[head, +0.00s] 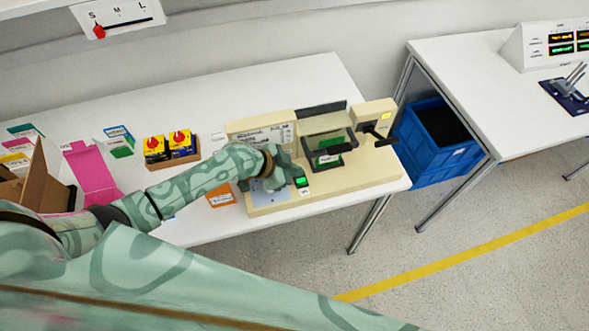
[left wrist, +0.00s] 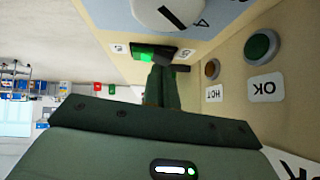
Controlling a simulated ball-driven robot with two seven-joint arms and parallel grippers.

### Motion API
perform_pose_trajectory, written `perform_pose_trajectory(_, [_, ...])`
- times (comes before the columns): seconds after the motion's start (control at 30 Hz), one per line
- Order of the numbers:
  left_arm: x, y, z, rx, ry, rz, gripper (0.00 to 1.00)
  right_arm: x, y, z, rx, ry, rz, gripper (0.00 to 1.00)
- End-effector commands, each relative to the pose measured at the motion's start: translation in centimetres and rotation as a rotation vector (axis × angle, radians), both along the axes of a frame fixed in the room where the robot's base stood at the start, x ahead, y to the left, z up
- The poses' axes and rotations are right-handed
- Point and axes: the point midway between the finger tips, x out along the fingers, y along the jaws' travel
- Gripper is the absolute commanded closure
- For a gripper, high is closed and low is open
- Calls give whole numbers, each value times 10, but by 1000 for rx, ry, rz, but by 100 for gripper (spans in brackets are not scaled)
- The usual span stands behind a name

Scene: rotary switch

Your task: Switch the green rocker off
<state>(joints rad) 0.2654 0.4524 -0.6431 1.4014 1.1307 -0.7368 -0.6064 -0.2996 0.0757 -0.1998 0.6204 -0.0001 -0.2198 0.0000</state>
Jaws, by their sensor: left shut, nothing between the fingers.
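The green rocker (head: 302,182) sits near the front edge of the beige machine (head: 350,187), and its green face is lit. In the left wrist view the rocker (left wrist: 146,55) sits in a dark frame between two small white labels. My left gripper (head: 291,176) is shut and empty, just left of the rocker in the head view. In the left wrist view its fingertips (left wrist: 160,70) are right at the rocker and cover part of it. I cannot tell whether they touch it. My right gripper is not in view.
In the left wrist view a round white dial (left wrist: 168,12), a green button (left wrist: 261,46) and an amber button (left wrist: 212,69) are close by. A black lever (head: 379,136) stands at the machine's right. Small boxes (head: 170,147) stand left on the white table (head: 300,75).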

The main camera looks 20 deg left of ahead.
Motion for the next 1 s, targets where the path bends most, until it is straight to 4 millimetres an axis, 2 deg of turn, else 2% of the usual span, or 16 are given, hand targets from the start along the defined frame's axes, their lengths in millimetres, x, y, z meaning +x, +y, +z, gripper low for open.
perform_pose_trajectory(0.07, [0, 0, 0, 0, 0, 0, 100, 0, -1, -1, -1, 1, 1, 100])
perform_pose_trajectory(0.17, [3, 3, -10, 3, 0, -1, 100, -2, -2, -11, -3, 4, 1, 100])
perform_pose_trajectory(0.47, [0, 2, -7, 3, 3, -1, 100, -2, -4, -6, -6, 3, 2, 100])
perform_pose_trajectory(0.8, [-13, -7, -5, 3, 9, -5, 100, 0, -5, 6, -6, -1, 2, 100])
perform_pose_trajectory(1.0, [-14, -8, -6, 2, 7, -3, 100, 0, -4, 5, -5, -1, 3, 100])
